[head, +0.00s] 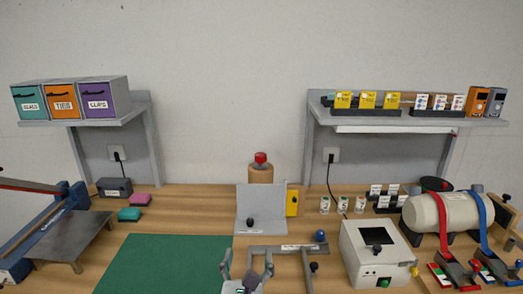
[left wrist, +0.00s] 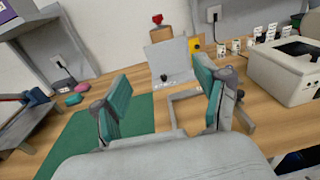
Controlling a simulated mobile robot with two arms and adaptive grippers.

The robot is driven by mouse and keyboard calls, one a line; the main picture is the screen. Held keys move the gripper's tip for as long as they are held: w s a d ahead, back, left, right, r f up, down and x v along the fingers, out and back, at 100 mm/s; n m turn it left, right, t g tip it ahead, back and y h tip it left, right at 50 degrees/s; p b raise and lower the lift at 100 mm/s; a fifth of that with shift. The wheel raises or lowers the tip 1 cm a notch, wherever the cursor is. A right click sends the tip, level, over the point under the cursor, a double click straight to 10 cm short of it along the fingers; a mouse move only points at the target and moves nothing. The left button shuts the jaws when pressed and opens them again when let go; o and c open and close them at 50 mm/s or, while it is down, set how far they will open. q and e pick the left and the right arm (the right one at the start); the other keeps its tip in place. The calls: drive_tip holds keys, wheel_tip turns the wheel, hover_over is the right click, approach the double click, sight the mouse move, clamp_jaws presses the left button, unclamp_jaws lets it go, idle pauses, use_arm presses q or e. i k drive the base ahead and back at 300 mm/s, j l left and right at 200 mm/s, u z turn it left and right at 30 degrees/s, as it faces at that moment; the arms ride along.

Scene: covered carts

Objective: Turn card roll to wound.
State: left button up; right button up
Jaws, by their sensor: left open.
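A large cream roll (head: 440,216) lies on its side at the right of the bench in the head view, with a red strap (head: 442,215) and a blue strap (head: 477,205) around it. It looks like the card roll; I cannot read whether it is wound. My left gripper (head: 247,264) is at the bottom middle of the head view, open and empty, far left of the roll. Its teal-padded fingers stand apart in the left wrist view (left wrist: 163,92). The roll does not clearly show there. My right gripper is not in view.
A white box with a dark screen (head: 360,262) stands between my left gripper and the roll. A grey frame (head: 290,249) lies beside the green mat (head: 160,264). A grey angled plate (head: 262,200) stands behind. The mat is clear.

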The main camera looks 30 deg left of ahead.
sight(260, 171)
drive_tip(key=i+j, duration=0.35)
drive_tip(key=i, duration=0.2)
drive_tip(key=i+j, duration=0.3)
drive_tip(key=i, duration=0.25)
